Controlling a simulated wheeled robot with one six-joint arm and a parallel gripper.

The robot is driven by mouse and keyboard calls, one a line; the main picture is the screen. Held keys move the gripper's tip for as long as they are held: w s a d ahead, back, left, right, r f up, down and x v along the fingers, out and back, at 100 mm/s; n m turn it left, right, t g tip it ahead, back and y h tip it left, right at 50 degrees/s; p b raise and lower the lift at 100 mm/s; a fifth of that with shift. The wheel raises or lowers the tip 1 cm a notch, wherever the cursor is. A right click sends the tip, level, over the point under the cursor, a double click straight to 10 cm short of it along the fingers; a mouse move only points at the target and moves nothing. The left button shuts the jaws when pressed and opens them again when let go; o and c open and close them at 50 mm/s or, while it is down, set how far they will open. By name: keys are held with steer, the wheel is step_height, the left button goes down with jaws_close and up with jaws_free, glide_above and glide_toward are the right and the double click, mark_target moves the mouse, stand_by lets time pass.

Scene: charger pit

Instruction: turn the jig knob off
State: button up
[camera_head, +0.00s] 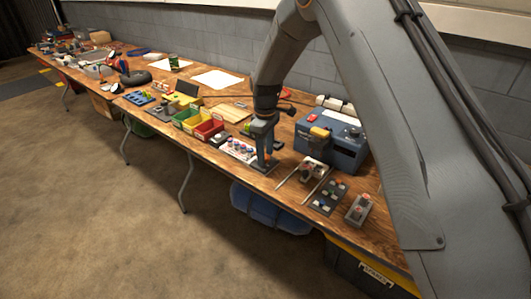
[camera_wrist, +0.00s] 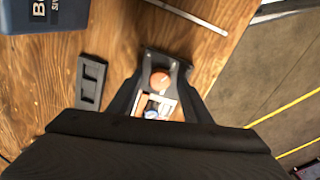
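In the wrist view a round orange-red knob (camera_wrist: 159,79) sits on a small dark plate (camera_wrist: 154,57), which I take to be the jig. My gripper (camera_wrist: 163,84) points down over it. Its two dark fingers are apart, one on each side of the knob, with a gap visible between them. I cannot tell whether the fingertips touch the knob or plate.
A blue-grey box (camera_head: 332,142) stands behind right. Two metal rods with a fixture (camera_head: 314,170) lie just right, then a dark panel (camera_head: 328,197) and a grey block (camera_head: 359,209). A white board with round pieces (camera_head: 239,150) and coloured bins (camera_head: 208,128) are left.

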mark_target(266, 157)
step_height(266, 157, up, 8)
steer(key=shift+f+b, duration=0.15)
steer(key=shift+b, duration=0.5)
steer(key=shift+s+d, duration=0.1)
steer(key=shift+d, duration=0.05)
steer(key=s+d+m, duration=0.4)
steer(key=s+d, duration=0.2)
steer(key=s, duration=0.5)
steer(key=s+d+r+m, duration=0.1)
steer(key=s+d+m, duration=0.3)
steer(key=s, duration=0.7)
steer(key=s+d+m, duration=0.4)
steer(key=s+d, duration=0.5)
steer(key=s, duration=0.2)
steer(key=shift+r+m, duration=0.3)
steer(key=shift+m, duration=0.1)
